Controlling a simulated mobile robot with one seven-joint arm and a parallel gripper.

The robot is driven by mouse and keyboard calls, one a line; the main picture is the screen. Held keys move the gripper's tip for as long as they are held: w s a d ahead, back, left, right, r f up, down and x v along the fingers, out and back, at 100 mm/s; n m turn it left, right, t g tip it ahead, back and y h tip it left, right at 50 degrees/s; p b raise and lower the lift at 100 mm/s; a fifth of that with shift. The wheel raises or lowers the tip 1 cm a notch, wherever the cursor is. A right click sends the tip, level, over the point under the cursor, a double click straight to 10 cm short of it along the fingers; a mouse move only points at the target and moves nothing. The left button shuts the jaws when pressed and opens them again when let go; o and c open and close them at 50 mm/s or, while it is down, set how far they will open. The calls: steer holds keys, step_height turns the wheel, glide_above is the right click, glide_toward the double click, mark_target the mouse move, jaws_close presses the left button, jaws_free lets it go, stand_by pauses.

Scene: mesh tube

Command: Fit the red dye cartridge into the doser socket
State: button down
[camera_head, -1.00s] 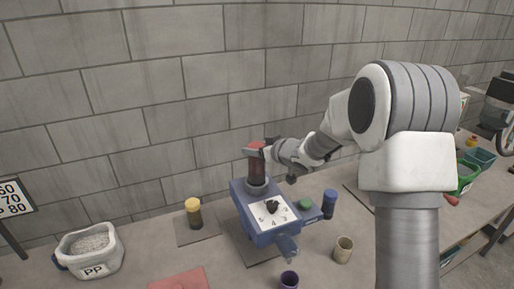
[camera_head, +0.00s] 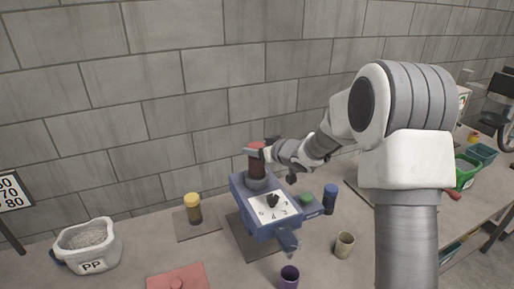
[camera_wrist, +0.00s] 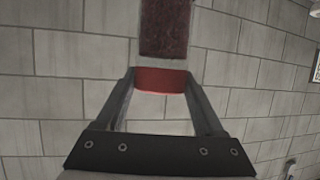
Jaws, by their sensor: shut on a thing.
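The red dye cartridge (camera_head: 257,166) stands about upright, with a bright red cap and a dark red body. My gripper (camera_head: 258,149) is shut on its cap from the right. The cartridge's lower end is at the grey ring of the doser socket (camera_head: 257,184), on top of the blue doser (camera_head: 262,231). I cannot tell how deep it sits in the ring. In the wrist view the red cap (camera_wrist: 162,80) is between the fingertips (camera_wrist: 164,74), and the dark body (camera_wrist: 165,28) runs out of the top edge. The socket is not visible there.
A yellow-capped jar (camera_head: 193,210) stands left of the doser, and a blue bottle (camera_head: 330,198) stands right. A purple cup (camera_head: 289,278) and a beige cup (camera_head: 344,244) are in front. A PP bin (camera_head: 87,247) is at the left. The block wall is close behind.

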steer(key=shift+f+b, duration=0.45)
steer(key=shift+f, duration=0.25)
jaws_free()
steer(key=v, duration=1.7)
steer(key=shift+s, duration=0.15)
steer(key=shift+d+r, duration=0.1)
steer(key=shift+d, duration=0.1)
